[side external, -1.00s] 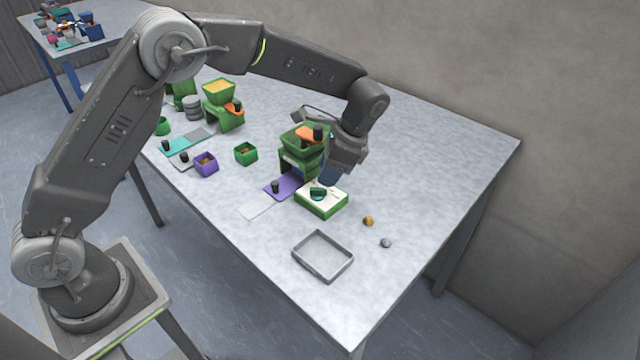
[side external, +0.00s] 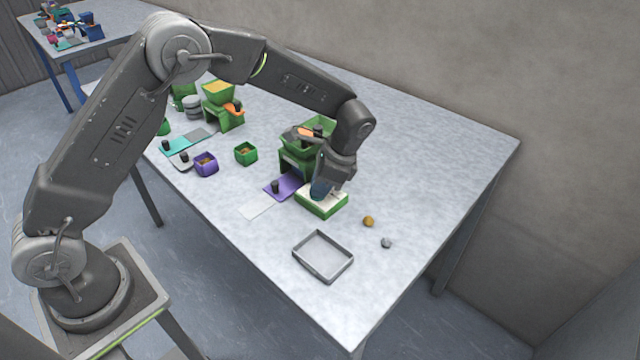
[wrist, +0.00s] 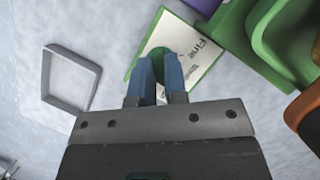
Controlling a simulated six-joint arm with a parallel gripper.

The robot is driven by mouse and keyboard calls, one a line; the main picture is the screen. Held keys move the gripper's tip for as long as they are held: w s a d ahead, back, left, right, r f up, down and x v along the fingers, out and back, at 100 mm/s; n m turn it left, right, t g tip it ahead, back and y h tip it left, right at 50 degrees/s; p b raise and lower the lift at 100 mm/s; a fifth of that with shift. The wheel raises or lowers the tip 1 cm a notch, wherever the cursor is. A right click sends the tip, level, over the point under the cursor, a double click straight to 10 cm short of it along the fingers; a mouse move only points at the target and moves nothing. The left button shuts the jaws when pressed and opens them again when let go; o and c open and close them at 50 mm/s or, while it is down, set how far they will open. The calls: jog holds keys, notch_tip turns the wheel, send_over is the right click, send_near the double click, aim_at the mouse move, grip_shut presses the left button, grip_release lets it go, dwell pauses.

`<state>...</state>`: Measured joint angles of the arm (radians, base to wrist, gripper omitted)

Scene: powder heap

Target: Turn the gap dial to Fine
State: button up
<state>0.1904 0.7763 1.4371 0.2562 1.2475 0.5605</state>
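The gap dial is a green knob (wrist: 158,53) on a green box with a white top plate (wrist: 190,75). The word "Fine" is printed on the plate beside the knob in the wrist view. My gripper (wrist: 158,66) points down at the knob, its two blue fingers a little apart, one on each side of it. I cannot tell whether they press on it. In the side view my gripper (side external: 320,194) hides the knob, and the box (side external: 322,206) shows beneath the fingers. The pointer setting cannot be read.
A green mill (side external: 295,165) with an orange part stands close behind the box. A purple slide plate (side external: 284,187) with a black knob lies left of it. An empty grey tray (side external: 323,257), a gold ball (side external: 368,221) and a silver ball (side external: 386,242) lie in front. The table's right side is clear.

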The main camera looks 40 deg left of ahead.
jog(key=shift+a+f, duration=0.1)
grip_shut()
jog(key=n+g+h, duration=0.1)
jog(key=n, duration=0.3)
jog(key=shift+n, duration=0.3)
jog(key=shift+a, duration=0.1)
jog(key=o, duration=0.6)
grip_release()
jog(key=shift+f, duration=0.1)
jog(key=shift+c, duration=0.2)
jog(key=v, duration=1.4)
jog(key=shift+a, duration=0.2)
jog(key=shift+w, duration=0.15)
